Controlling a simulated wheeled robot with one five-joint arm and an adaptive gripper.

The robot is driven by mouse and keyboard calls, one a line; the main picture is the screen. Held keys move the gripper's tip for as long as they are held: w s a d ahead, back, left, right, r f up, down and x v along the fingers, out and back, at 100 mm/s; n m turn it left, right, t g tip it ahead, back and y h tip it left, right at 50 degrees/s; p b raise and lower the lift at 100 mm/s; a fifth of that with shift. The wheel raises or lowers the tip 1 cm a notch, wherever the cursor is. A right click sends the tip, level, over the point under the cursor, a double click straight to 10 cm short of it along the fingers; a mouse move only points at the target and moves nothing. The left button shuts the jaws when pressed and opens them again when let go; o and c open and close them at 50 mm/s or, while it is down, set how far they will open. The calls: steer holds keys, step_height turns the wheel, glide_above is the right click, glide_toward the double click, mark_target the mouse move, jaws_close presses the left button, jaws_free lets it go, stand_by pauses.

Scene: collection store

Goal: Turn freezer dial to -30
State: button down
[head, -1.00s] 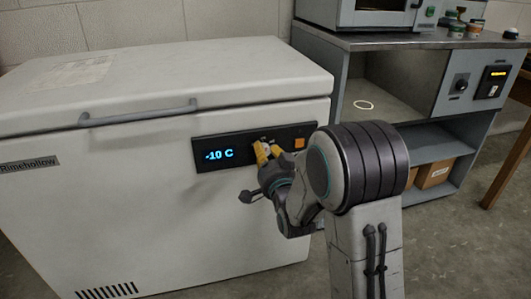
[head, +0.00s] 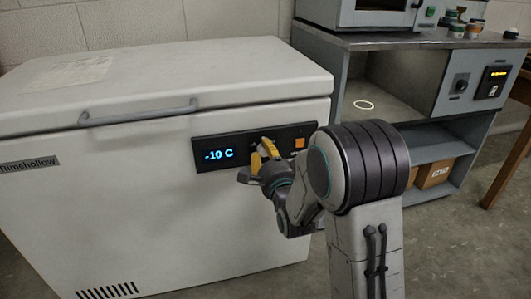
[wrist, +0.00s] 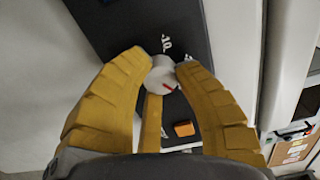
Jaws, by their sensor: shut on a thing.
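The white chest freezer (head: 110,215) stands at the left with its lid shut. Its dark control panel (head: 214,141) has a lit display (head: 218,155) reading -10 C. My gripper (head: 267,150) is at the panel, right of the display. In the wrist view my gripper (wrist: 163,68) has its yellow fingers shut on the pale round dial (wrist: 159,74). A red mark shows on the dial's face, towards the lower right. A printed -10 (wrist: 167,43) shows on the panel above the dial.
An orange square button (head: 299,143) sits on the panel just right of my gripper; it also shows in the wrist view (wrist: 184,128). The freezer's lid handle (head: 140,113) juts out at the upper left. A grey metal bench (head: 400,40) stands at the right.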

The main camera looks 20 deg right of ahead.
mark_target(260, 111)
steer(key=shift+a, duration=0.15)
stand_by(0.4)
steer(key=c, duration=0.9)
jaws_free()
steer(key=shift+r, duration=5.05)
